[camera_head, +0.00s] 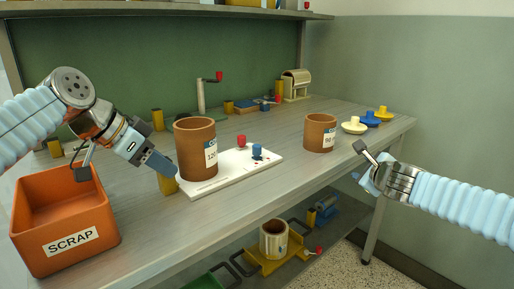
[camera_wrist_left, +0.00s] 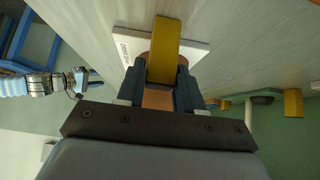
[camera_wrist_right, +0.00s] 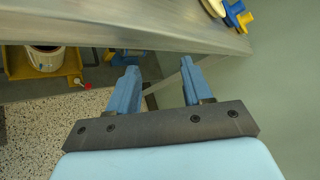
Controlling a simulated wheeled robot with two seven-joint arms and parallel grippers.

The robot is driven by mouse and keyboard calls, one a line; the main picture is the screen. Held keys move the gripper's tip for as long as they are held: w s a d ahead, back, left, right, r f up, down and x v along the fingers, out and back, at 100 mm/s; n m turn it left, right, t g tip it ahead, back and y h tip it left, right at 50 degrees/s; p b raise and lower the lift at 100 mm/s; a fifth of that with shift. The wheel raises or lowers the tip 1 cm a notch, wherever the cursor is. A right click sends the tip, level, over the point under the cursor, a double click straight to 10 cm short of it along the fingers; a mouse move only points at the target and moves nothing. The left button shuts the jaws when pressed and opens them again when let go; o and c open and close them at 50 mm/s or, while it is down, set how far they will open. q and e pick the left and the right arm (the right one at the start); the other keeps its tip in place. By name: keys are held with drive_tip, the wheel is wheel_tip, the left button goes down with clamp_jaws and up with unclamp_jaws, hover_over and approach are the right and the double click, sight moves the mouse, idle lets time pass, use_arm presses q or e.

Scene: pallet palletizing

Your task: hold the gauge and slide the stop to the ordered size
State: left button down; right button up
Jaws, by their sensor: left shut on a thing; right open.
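A white plate (camera_head: 235,170), seemingly the gauge, lies on the bench with a red knob (camera_head: 241,141) and a blue knob (camera_head: 257,152) on it. A brown cylinder (camera_head: 195,148) with a label stands upright at its left end. My left gripper (camera_head: 166,172) is shut on a yellow block (camera_wrist_left: 165,45) beside the plate's left end; the block also shows in the head view (camera_head: 168,187). I cannot tell whether the block joins the plate. Which knob is the stop is unclear. My right gripper (camera_head: 366,164) is open and empty off the bench's right front edge.
An orange SCRAP bin (camera_head: 65,218) stands at the left front. A second labelled brown cylinder (camera_head: 320,132) stands right of the plate. Cream, blue and yellow knobbed pieces (camera_head: 353,125) sit at the right edge. A lower shelf holds a can (camera_head: 273,240).

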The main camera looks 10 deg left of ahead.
wheel_tip(320, 180, up, 8)
drive_tip(key=s+a+r+m+t+y, duration=0.1)
drive_tip(key=s+a+m, duration=0.1)
drive_tip(key=a, duration=0.1)
drive_tip(key=s+a+y, duration=0.1)
drive_tip(key=s+a, duration=0.1)
drive_tip(key=a, duration=0.2)
drive_tip(key=s+a+m+g+y, duration=0.1)
drive_tip(key=a, duration=0.3)
drive_tip(key=s+a+m+y, duration=0.1)
drive_tip(key=s+a, duration=0.1)
drive_tip(key=a, duration=0.2)
drive_tip(key=shift+s+a+r+g, duration=0.2)
drive_tip(key=shift+s+r+g, duration=0.1)
drive_tip(key=shift+r, duration=0.1)
drive_tip(key=m+g+y, duration=0.1)
drive_tip(key=y, duration=0.1)
approach(259, 147)
drive_tip(key=shift+d+r, duration=0.15)
drive_tip(key=shift+r, duration=0.25)
drive_tip(key=shift+a+f+m+g, duration=0.15)
drive_tip(key=shift+a+m+g, duration=0.15)
drive_tip(key=shift+g, duration=0.1)
drive_tip(key=x, duration=1.1)
drive_tip(key=shift+w+d, duration=0.15)
drive_tip(key=shift+w, duration=0.15)
drive_tip(key=shift+c, duration=0.5)
clamp_jaws()
